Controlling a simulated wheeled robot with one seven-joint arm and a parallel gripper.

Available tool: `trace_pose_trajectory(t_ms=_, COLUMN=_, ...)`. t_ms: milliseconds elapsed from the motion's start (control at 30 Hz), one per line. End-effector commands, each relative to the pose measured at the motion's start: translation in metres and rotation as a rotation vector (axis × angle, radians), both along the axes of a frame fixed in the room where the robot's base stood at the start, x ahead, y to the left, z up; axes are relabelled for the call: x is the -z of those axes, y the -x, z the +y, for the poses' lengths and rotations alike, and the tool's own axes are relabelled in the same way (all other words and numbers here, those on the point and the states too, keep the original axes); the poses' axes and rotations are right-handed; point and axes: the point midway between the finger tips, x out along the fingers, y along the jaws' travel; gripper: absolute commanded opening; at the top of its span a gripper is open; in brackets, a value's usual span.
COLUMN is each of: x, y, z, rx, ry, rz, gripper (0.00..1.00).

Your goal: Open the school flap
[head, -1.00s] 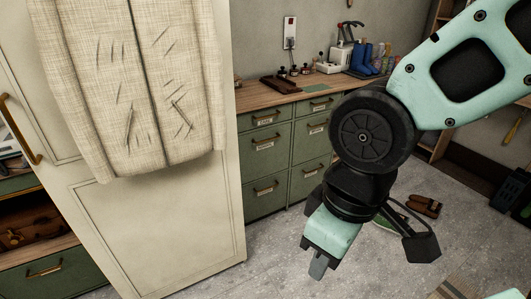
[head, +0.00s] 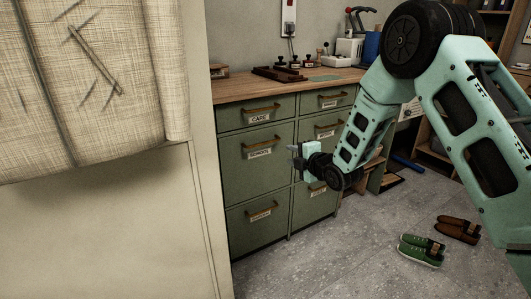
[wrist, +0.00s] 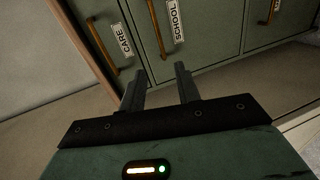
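The school flap (head: 245,178) is a green front in the middle of the left column, with a brass bar handle (head: 264,140) above its SCHOOL label. It looks shut. My gripper (head: 295,157) is in front of the cabinet, right of that handle and apart from it. In the wrist view, the gripper (wrist: 160,86) is open and empty, its two dark fingers spread. The SCHOOL label (wrist: 176,18) and the school handle (wrist: 156,28) show ahead of the fingertips.
The CARE front (head: 240,117) is above the school flap and another labelled front (head: 250,228) is below. A cream door (head: 140,230) with hanging cloth stands close on the left. Stamps and a tray (head: 280,73) lie on the wooden top. Green shoes (head: 420,250) lie on the grey floor.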

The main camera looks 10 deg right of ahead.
Motion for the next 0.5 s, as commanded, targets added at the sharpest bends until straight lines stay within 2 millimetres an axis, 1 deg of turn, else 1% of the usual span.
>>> trace_pose_trajectory(t_ms=33, x=0.007, y=-0.003, z=-0.004, rx=-0.003, ry=0.014, rz=-0.02, gripper=0.33)
trace_pose_trajectory(t_ms=167, x=0.007, y=-0.01, z=-0.004, rx=-0.009, ry=0.028, rz=-0.043, gripper=0.33)
trace_pose_trajectory(t_ms=267, x=0.01, y=-0.021, z=0.0, rx=-0.008, ry=0.028, rz=-0.042, gripper=0.33)
trace_pose_trajectory(t_ms=367, x=0.014, y=-0.038, z=0.006, rx=-0.009, ry=0.026, rz=-0.042, gripper=0.33)
trace_pose_trajectory(t_ms=500, x=0.02, y=-0.065, z=0.014, rx=-0.008, ry=0.026, rz=-0.041, gripper=0.33)
